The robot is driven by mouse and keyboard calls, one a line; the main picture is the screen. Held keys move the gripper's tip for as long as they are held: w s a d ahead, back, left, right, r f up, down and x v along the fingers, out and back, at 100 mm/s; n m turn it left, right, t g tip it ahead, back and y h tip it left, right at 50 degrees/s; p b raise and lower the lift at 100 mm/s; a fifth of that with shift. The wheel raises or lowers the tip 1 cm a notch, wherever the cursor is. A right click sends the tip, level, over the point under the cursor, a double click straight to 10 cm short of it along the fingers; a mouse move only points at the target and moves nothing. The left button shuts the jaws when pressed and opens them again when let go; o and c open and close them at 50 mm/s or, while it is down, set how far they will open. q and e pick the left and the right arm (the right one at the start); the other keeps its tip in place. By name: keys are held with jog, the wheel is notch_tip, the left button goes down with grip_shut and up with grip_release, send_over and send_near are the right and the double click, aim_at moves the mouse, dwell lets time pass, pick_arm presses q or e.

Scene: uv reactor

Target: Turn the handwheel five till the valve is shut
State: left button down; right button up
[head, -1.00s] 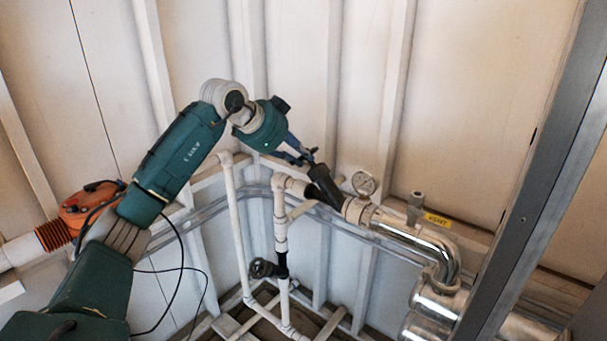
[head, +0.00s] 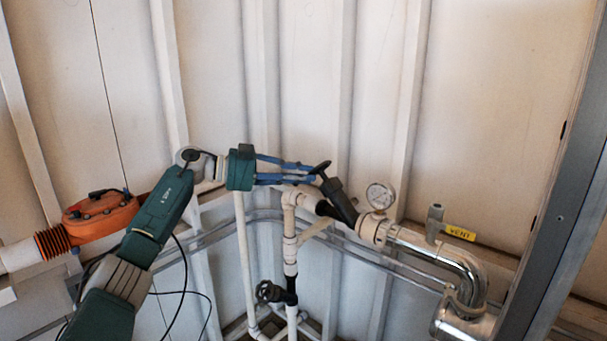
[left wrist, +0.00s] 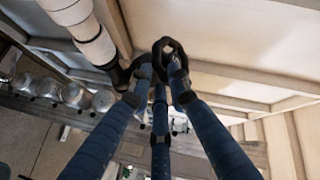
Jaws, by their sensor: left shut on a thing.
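A black handwheel (head: 320,168) sits on the upper end of a tilted black valve body (head: 340,201) in the middle of the head view. My left gripper (head: 314,175) reaches it from the left, with its blue fingers shut on the wheel's near side. In the left wrist view the wheel's dark rim (left wrist: 166,44) shows at the tips of the fingers (left wrist: 160,72), which partly cover it. No number can be read on the wheel. My right gripper is not in view.
A second black handwheel (head: 268,291) sits lower on a white pipe. A round gauge (head: 380,195), a yellow VENT label (head: 460,233) and a shiny pipe (head: 435,252) lie to the right. An orange housing (head: 100,215) is at left. A grey post (head: 550,190) stands at right.

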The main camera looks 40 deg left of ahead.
pick_arm(q)
jog(key=shift+w+a+f+m+h+p, duration=0.1)
jog(key=shift+m+h+p, duration=0.1)
jog(key=shift+m+h, duration=0.25)
jog(key=shift+w+a+f+m+h+p, duration=0.1)
jog(key=shift+m+h+p, duration=0.15)
jog(key=shift+m, duration=0.3)
jog(key=shift+f+m+g+h, duration=0.15)
jog(key=shift+m+g+h, duration=0.15)
jog(key=c, duration=1.7)
grip_release()
jog(key=shift+v, duration=3.75)
jog(key=shift+o, duration=0.3)
